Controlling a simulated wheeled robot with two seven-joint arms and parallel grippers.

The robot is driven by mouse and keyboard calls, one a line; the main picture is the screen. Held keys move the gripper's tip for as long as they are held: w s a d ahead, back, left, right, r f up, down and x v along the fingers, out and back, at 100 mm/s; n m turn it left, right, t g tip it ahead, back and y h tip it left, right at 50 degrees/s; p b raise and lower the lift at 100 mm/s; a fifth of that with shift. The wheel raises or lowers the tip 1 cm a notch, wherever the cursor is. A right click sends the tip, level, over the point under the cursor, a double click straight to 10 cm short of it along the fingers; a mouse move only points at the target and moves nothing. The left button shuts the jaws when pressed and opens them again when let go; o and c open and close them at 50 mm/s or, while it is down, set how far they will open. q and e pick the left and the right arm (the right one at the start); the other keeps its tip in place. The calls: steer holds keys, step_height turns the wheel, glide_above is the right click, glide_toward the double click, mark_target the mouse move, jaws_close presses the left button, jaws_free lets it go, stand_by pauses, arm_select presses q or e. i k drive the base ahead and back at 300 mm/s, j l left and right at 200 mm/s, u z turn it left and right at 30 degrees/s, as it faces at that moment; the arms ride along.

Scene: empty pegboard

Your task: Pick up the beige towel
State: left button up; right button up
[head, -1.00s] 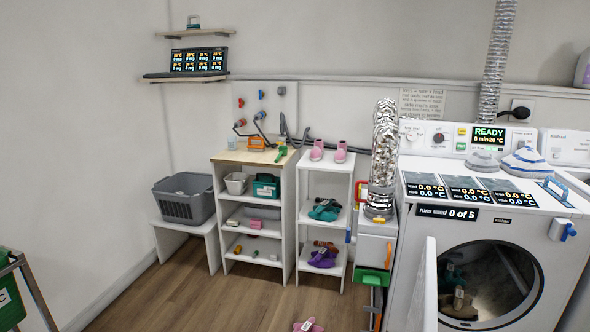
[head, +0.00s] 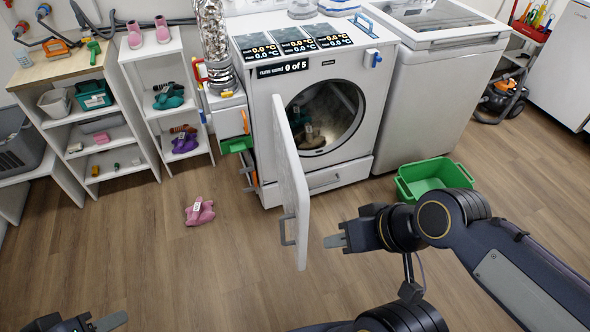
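No towel shows clearly as beige. Inside the open drum of the washing machine (head: 262,102) lies a brownish, tagged cloth (head: 312,138) beside darker cloth; shadow makes its exact colour hard to tell. My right gripper (head: 333,241) is in front of the machine, low in the view, just right of the open door's lower end and apart from the drum. Its fingers are seen nearly edge-on, with nothing visible in them. My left gripper (head: 112,321) is at the bottom left edge, mostly cut off, far from the machine.
The white machine door (head: 290,185) stands swung open toward me, left of my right gripper. A pink cloth (head: 199,211) lies on the floor. A green basket (head: 436,172) stands right of the machine. Shelves (head: 139,75) stand at left. Floor between is clear.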

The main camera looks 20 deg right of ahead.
mark_target(309, 139)
steer(key=j+z, duration=0.55)
steer(key=z, duration=0.15)
steer(key=j+z, duration=0.35)
steer(key=i+l+u, duration=0.1)
steer(key=l, duration=0.35)
steer(key=i+l+u, duration=0.15)
steer(key=l, duration=0.3)
steer(key=i+l+u, duration=0.1)
steer(key=l, duration=0.35)
steer(key=i+l+u, duration=0.15)
steer(key=l, duration=0.3)
steer(key=k, duration=0.05)
